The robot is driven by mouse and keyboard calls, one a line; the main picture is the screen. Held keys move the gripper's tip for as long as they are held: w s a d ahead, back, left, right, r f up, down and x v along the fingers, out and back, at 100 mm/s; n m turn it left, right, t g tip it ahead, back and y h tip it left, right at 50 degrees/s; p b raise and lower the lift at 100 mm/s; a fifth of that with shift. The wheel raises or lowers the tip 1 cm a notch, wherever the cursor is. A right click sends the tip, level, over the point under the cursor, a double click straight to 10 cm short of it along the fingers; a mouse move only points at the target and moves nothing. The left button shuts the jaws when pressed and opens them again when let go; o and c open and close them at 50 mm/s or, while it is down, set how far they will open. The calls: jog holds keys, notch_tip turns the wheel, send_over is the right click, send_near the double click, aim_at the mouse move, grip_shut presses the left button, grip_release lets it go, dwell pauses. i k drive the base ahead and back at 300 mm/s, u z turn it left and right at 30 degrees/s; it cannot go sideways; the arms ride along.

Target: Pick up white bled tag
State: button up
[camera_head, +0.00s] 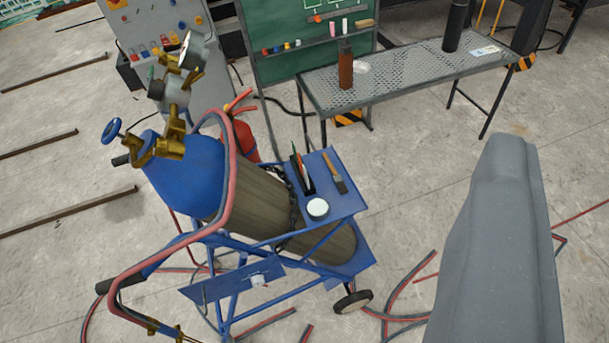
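A small white piece (258,280) that may be the tag is on the blue plate low on the front of the gas-cylinder cart (232,292). It is too small to read. Another small white label or card (485,51) lies on the perforated metal table (395,78). I cannot tell which is the bled tag. A large grey part of mine (500,240) fills the right side, apart from the cart and table. No pair of fingertips shows clearly, and I see nothing held.
The cart carries a blue-topped cylinder (188,172) with brass regulators, red hoses, a white round container (317,208) and a brush. Hoses lie on the floor around its wheel. A green board (295,40) and control panel stand behind. Floor between cart and table is mostly clear.

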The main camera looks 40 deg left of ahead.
aim_at(306, 180)
jog(key=i, duration=0.85)
jog(key=z, duration=0.05)
